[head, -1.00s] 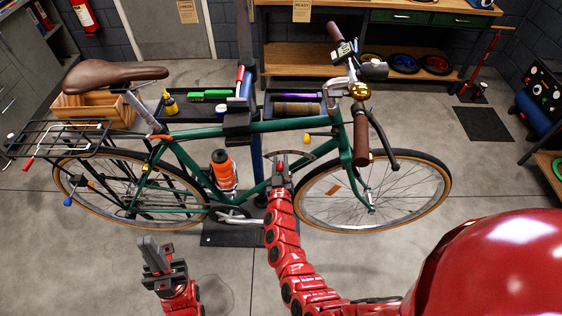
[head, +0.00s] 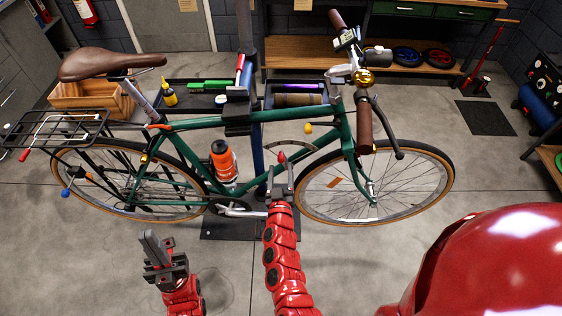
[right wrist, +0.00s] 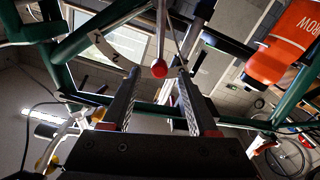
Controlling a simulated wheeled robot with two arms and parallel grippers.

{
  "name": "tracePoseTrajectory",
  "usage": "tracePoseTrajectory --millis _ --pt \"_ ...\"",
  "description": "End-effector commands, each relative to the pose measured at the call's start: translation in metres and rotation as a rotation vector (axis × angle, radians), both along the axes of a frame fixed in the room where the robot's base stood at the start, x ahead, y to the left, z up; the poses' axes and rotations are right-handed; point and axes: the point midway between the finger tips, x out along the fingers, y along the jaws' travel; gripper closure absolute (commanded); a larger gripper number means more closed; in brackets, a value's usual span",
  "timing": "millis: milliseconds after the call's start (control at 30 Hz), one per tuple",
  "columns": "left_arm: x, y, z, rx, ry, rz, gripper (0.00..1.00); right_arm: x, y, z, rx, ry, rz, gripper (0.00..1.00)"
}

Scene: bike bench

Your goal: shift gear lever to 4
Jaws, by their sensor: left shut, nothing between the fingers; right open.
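The gear lever's red knob (head: 282,157) shows in front of the green bike frame, below its middle. In the right wrist view the red knob (right wrist: 159,68) sits on a thin rod, ahead of and between my fingers' lines. A pale curved plate (right wrist: 117,47) with numbers, 2 among them, is left of it; which mark the lever stands at I cannot tell. My right gripper (head: 281,184) is open and empty, just below the knob in the head view; contact is not clear. My left gripper (head: 156,248) is shut and empty, low at the left, away from the bike.
The green bike (head: 190,124) hangs on a stand with its wheels either side of the lever. An orange bottle (head: 223,161) is on the frame left of my right gripper. A yellow knob (head: 308,127) is above right. Tool trays (head: 205,104) lie behind; the front floor is clear.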

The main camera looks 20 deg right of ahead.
Motion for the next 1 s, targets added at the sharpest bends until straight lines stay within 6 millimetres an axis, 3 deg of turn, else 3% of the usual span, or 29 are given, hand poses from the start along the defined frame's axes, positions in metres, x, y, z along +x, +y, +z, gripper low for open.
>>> tracePoseTrajectory --millis 200,433,600,1000 --pt "0.000 0.000 -0.019 0.000 0.000 0.000 1.00 -0.048 0.013 -0.006 0.001 0.005 0.001 0.40" --pt "0.000 0.000 -0.028 0.000 0.000 0.000 1.00 -0.086 0.025 -0.003 0.001 0.003 0.002 0.40" --pt "0.000 0.000 -0.029 0.000 0.000 0.000 1.00 -0.097 0.027 0.000 0.000 0.000 -0.001 0.40" --pt "0.000 0.000 -0.029 0.000 0.000 0.000 1.00 -0.098 0.027 0.000 -0.001 0.000 -0.001 0.40"
